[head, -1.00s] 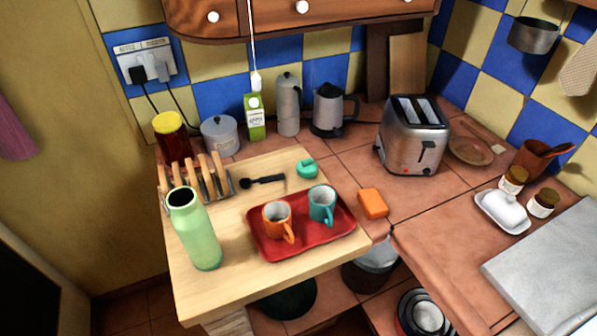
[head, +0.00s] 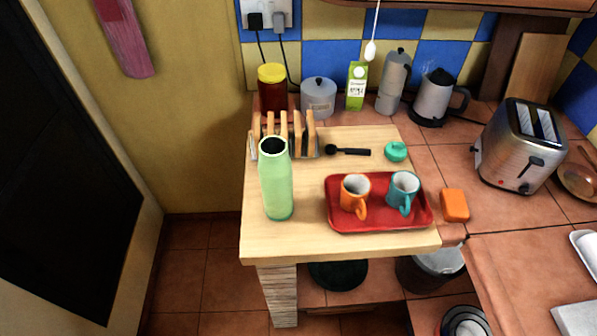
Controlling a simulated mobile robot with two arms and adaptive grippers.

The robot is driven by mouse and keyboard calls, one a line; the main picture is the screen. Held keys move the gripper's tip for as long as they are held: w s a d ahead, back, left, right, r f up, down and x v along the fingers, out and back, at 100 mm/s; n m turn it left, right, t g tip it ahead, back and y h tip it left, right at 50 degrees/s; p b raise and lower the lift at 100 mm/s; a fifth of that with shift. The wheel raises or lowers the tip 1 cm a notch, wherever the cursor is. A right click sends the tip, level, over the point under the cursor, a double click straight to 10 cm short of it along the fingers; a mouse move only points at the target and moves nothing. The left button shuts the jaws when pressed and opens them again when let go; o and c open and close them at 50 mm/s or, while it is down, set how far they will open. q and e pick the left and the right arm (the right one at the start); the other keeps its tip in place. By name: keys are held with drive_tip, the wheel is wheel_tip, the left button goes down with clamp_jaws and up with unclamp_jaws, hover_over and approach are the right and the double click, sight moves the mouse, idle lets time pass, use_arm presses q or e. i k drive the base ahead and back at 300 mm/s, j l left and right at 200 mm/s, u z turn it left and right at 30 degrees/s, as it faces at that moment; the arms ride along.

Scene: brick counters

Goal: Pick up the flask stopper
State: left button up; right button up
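The flask stopper looks to be the small teal-green round cap (head: 396,152) on the wooden board at the counter's left end, behind the red tray. The light green flask (head: 276,182) stands upright and open-topped near the board's front left. A black scoop or spoon (head: 349,151) lies just left of the stopper. Neither of my grippers shows in the head view.
The red tray (head: 341,222) holds an orange mug (head: 353,193) and a teal mug (head: 403,190). A toast rack (head: 309,137) stands behind the flask. An orange block (head: 454,205) and a toaster (head: 516,150) are to the right. Open floor (head: 200,265) lies left of the counter.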

sight(394, 151)
drive_tip(key=k+l+u, duration=0.55)
drive_tip(key=u, duration=0.15)
